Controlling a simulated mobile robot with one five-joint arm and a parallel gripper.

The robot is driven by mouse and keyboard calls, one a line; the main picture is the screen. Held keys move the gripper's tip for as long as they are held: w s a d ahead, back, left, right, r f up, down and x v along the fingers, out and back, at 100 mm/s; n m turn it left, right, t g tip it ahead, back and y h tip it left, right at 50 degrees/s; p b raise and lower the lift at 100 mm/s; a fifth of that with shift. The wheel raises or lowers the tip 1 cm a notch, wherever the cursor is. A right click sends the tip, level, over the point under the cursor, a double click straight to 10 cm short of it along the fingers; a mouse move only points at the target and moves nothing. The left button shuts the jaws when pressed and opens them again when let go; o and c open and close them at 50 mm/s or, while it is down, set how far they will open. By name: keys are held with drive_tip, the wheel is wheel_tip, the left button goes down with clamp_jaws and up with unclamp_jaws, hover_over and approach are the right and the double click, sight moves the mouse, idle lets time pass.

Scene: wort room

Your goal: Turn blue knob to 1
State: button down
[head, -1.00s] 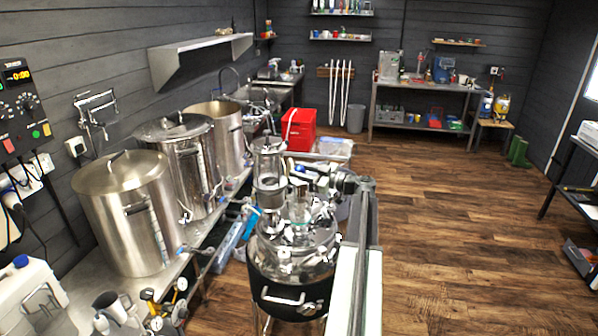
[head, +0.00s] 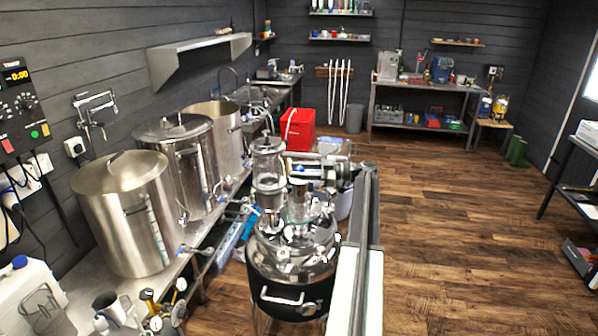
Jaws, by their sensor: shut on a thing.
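A small blue part, which I take for the blue knob (head: 252,209), shows at the left edge of the glass and steel vessel, by the valves in front of the kettles. My gripper (head: 257,211) is at this blue part and appears shut on it. Its fingertips are small and partly hidden by the glass and shiny metal, so the exact grip is hard to make out. My arm reaches left to it behind the glass jar. No number mark by the knob can be read.
The glass vessel with a dark jacket (head: 290,275) stands close in front. Steel kettles (head: 130,215) line the bench at left. A red box (head: 298,129) stands behind. The wooden floor (head: 460,240) at right is clear.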

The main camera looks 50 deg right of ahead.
drive_tip(key=shift+w+d+n+g+y, duration=0.1)
drive_tip(key=shift+d+n+g+y, duration=0.05)
drive_tip(key=shift+n+g+y, duration=1.15)
drive_tip(key=shift+g, duration=0.3)
drive_tip(key=c, duration=1)
unclamp_jaws()
